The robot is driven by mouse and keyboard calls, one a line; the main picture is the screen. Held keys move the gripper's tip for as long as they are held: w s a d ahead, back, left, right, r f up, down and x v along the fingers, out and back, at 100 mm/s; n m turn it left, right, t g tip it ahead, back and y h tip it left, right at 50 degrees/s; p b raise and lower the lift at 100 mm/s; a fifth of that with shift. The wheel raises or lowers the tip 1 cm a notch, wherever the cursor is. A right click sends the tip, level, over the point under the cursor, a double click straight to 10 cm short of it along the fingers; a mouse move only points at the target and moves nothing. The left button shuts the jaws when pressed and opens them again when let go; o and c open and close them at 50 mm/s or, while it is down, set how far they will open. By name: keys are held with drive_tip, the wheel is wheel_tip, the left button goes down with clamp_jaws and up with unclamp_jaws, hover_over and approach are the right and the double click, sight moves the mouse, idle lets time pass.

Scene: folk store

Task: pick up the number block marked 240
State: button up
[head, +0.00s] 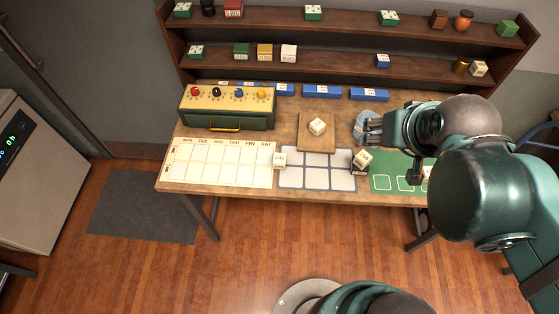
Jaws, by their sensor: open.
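Several cream number blocks are on the wooden table; their markings are too small to read, so I cannot tell which is 240. One block (317,127) sits on a square wooden board (317,145). Another block (280,160) is at the left edge of the white-and-blue grid mat (317,170). A third block (362,158) is at the mat's right edge, on or against a dark item. A pale piece at the green mat's right is partly hidden by my arm. My gripper (362,130) is open and empty, pointing left, right of the board.
A calendar sheet (220,163) covers the table's left, below a green and yellow box with knobs (227,106). A green mat (393,160) lies at right. A pale blue round item (366,118) is by my gripper. Shelves (345,65) with small blocks stand behind.

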drive_tip(key=shift+o, duration=0.4)
drive_tip(key=shift+w+a, duration=0.1)
idle(0.3)
drive_tip(key=n+g+b, duration=0.3)
drive_tip(key=n+g, duration=0.4)
drive_tip(key=n, duration=1)
hover_over(280, 159)
drive_tip(key=f, duration=2.5)
drive_tip(key=shift+w+d+f, duration=0.2)
drive_tip(key=shift+d+f, duration=0.05)
drive_tip(key=shift+f, duration=0.1)
drive_tip(key=shift+s+a+f, duration=0.1)
drive_tip(key=shift+a+f, duration=0.1)
drive_tip(key=shift+f, duration=0.2)
drive_tip(key=shift+f, duration=1.3)
